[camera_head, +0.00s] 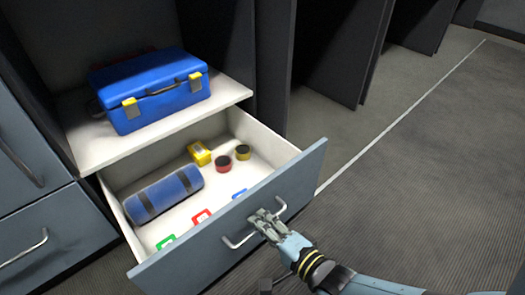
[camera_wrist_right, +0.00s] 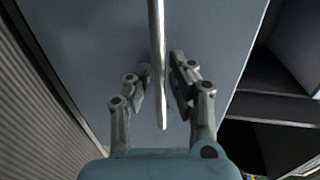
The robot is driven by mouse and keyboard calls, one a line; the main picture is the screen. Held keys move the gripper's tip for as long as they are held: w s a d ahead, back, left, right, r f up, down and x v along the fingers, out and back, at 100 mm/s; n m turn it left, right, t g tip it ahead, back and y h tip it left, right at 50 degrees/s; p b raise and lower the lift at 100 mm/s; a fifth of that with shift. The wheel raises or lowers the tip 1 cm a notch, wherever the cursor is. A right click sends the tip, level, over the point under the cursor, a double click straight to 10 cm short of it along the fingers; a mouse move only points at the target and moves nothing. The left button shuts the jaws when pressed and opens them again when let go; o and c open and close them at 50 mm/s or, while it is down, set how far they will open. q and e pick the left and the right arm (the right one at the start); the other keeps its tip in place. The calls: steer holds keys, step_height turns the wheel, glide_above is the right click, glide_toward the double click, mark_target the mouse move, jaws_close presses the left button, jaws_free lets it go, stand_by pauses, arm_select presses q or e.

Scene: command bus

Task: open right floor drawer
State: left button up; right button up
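The right floor drawer (camera_head: 232,243) is a grey-blue front with a pale interior, and it stands pulled out below an open shelf. Its front also fills much of the right wrist view (camera_wrist_right: 90,50). Its metal bar handle (camera_head: 238,241) runs between my right gripper's fingers in the wrist view (camera_wrist_right: 157,50). My left gripper is not in view.
In the drawer lie a blue roll (camera_head: 163,195), a yellow box (camera_head: 199,153), two small round tins and several coloured tags. A blue case (camera_head: 155,90) sits on the shelf (camera_head: 105,150) above. Closed drawers (camera_head: 45,235) stand at left. Open floor (camera_head: 430,170) lies right.

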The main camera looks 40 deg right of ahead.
steer(key=shift+o, duration=0.9)
steer(key=v, duration=0.7)
steer(key=shift+s, duration=0.3)
